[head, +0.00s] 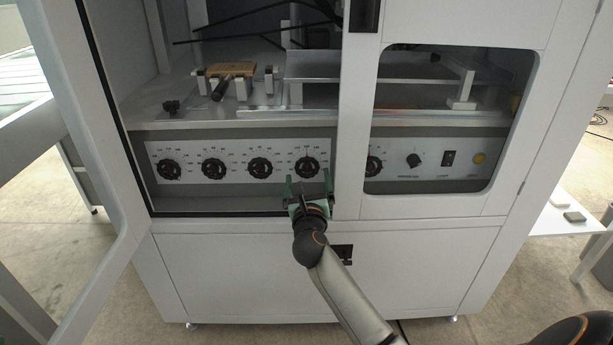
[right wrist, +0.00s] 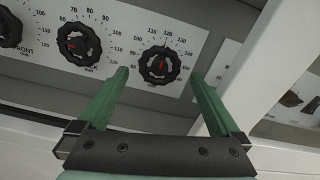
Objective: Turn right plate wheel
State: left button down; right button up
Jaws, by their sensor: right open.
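A row of black dial wheels with printed scales sits on a light panel inside the open cabinet. The rightmost wheel left of the door post (head: 307,168) is in front of my right gripper (head: 308,184). In the right wrist view this wheel (right wrist: 160,64) has a red pointer aimed up and slightly right, and it appears between the green fingers of the right gripper (right wrist: 162,78). The fingers are open and look short of the wheel, with no visible contact. The wheel beside it (head: 260,168) also shows in the right wrist view (right wrist: 79,43). My left gripper is not in view.
A white door post (head: 350,130) stands just right of the wheel. The glazed door (head: 95,170) is open at the left. Another dial (head: 374,166), a knob and a switch sit behind the right window. A shelf (head: 225,122) with fixtures lies above the panel.

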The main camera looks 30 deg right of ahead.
aim_at(307, 169)
jog(key=shift+b+x, duration=0.4)
jog(key=shift+x, duration=1.55)
jog(key=shift+c, duration=0.2)
